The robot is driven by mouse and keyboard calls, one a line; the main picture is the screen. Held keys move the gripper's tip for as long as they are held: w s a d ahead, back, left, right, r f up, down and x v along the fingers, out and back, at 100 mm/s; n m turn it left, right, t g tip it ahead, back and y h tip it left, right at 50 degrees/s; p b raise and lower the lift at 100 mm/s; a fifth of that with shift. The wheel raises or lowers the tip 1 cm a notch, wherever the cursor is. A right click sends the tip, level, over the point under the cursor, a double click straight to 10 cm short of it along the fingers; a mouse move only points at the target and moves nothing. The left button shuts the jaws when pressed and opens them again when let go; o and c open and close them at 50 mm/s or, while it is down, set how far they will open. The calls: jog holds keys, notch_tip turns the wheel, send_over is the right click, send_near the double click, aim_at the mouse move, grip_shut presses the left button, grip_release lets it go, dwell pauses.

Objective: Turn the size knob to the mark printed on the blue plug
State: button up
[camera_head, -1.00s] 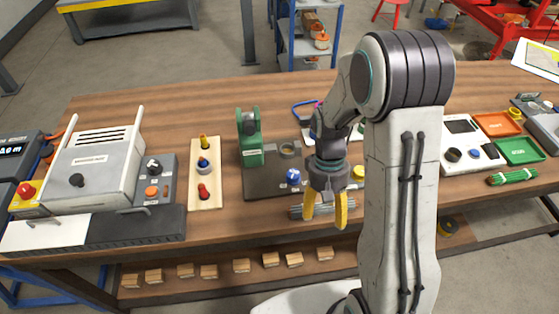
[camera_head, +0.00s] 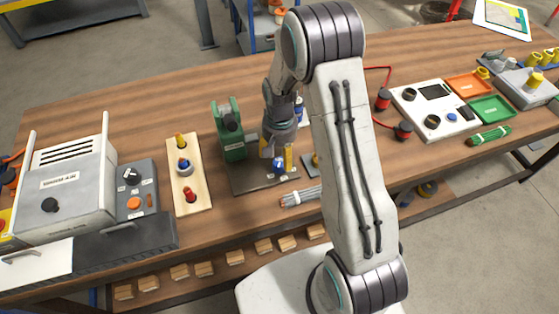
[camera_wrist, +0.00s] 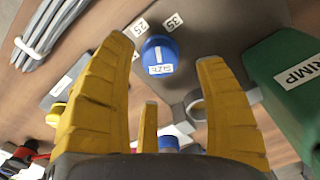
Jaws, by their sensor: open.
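The size knob (camera_wrist: 160,58) is a round blue knob labelled SIZE with a white line on top. It sits on the dark plate (camera_wrist: 215,25), with small white labels 25 and 35 beside it. My gripper (camera_wrist: 164,52) is open, its yellow fingers on either side of the knob in the wrist view; I see no clear contact. In the head view my gripper (camera_head: 277,160) is over the knob (camera_head: 279,171), which it partly hides. The blue plug (camera_head: 184,164) stands on a wooden board between a yellow and a red plug; its mark is not readable.
A green crimp tool (camera_head: 231,140) stands on the plate near my gripper, also in the wrist view (camera_wrist: 290,75). A grey cable bundle (camera_head: 300,196) lies by the plate's front. A grey heater-like box (camera_head: 75,180) is at left. Bare table lies behind.

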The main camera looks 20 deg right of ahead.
aim_at(280, 162)
jog(key=shift+f, duration=2.05)
jog(key=shift+c, duration=0.3)
jog(key=c, duration=1.1)
jog(key=shift+c, duration=0.3)
jog(key=shift+f+n, duration=0.1)
jog(key=shift+n, duration=0.2)
jog(key=shift+n+b, duration=0.6)
jog(key=shift+s+n+b, duration=0.1)
jog(key=shift+n+b, duration=1.15)
jog(key=shift+n, duration=0.75)
